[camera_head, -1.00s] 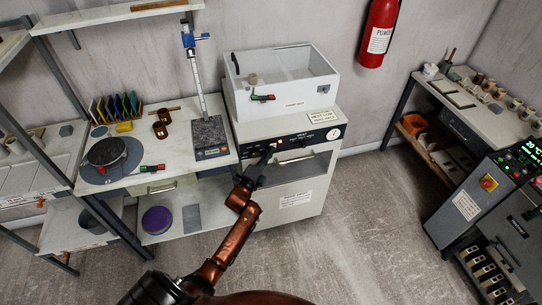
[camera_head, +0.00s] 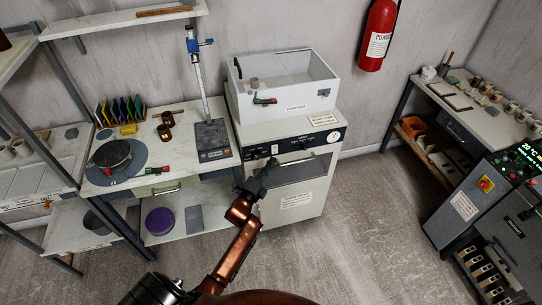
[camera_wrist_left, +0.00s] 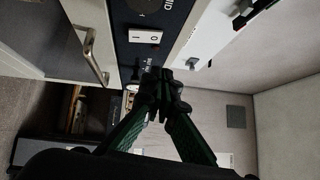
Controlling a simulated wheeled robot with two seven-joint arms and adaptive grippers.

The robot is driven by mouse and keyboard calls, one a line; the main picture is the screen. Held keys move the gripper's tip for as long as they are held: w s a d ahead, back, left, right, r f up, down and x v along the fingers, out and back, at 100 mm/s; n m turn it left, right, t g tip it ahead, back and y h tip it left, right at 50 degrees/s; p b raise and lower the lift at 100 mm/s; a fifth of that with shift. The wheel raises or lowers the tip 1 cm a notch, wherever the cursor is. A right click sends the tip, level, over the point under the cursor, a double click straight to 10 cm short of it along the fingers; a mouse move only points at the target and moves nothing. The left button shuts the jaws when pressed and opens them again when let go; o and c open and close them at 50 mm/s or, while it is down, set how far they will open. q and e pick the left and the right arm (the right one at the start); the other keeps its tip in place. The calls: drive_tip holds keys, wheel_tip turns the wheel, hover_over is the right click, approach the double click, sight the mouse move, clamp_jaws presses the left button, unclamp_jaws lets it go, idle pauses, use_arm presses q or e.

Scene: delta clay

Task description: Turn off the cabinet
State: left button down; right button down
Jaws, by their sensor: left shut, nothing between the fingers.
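The cabinet (camera_head: 296,196) is a white unit with a dark control panel (camera_head: 318,140) along its upper front, carrying a round gauge at the right. A white rocker switch (camera_head: 274,149) sits near the panel's left part. In the left wrist view the switch (camera_wrist_left: 145,36) shows large, marked with a line and a circle; I cannot tell which side is pressed. My left gripper (camera_head: 268,165) is just below the switch, in front of the cabinet. In the left wrist view its fingers (camera_wrist_left: 160,80) are shut and empty, apart from the switch. My right gripper is not in view.
A metal door handle (camera_head: 296,160) sticks out right of my left gripper. A white open box (camera_head: 285,105) stands on the cabinet. A workbench (camera_head: 205,170) with a turntable and a height gauge adjoins on the left. The floor (camera_head: 360,210) to the right is clear.

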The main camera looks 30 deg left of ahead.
use_arm(q)
drive_tip(key=s, duration=0.7)
drive_tip(key=shift+d, duration=0.25)
drive_tip(key=shift+r, duration=0.15)
drive_tip(key=s+d+f+n+g, duration=0.1)
drive_tip(key=s+f+n+g, duration=0.1)
drive_tip(key=f, duration=0.9)
drive_tip(key=s+f+n+g, duration=0.2)
drive_tip(key=f+n+g, duration=0.1)
drive_tip(key=f, duration=0.8)
drive_tip(key=s+d+f+n+g, duration=0.1)
drive_tip(key=s+f+n+g, duration=0.1)
drive_tip(key=s+f, duration=0.65)
drive_tip(key=s+d+f+n+g, duration=0.15)
drive_tip(key=s+f, duration=0.35)
drive_tip(key=f, duration=0.7)
drive_tip(key=s+d+f+n+g, duration=0.1)
drive_tip(key=s+f, duration=0.5)
drive_tip(key=s, duration=0.7)
drive_tip(key=s+d+f+n+g, duration=0.1)
drive_tip(key=s+f+n+g, duration=0.3)
drive_tip(key=s, duration=0.9)
drive_tip(key=s+d+f+n+g+h, duration=0.1)
drive_tip(key=s+f+n+g, duration=0.2)
drive_tip(key=s+f, duration=0.6)
drive_tip(key=s+g, duration=0.1)
drive_tip(key=s, duration=0.3)
drive_tip(key=shift+d+g, duration=0.35)
drive_tip(key=shift+s, duration=0.1)
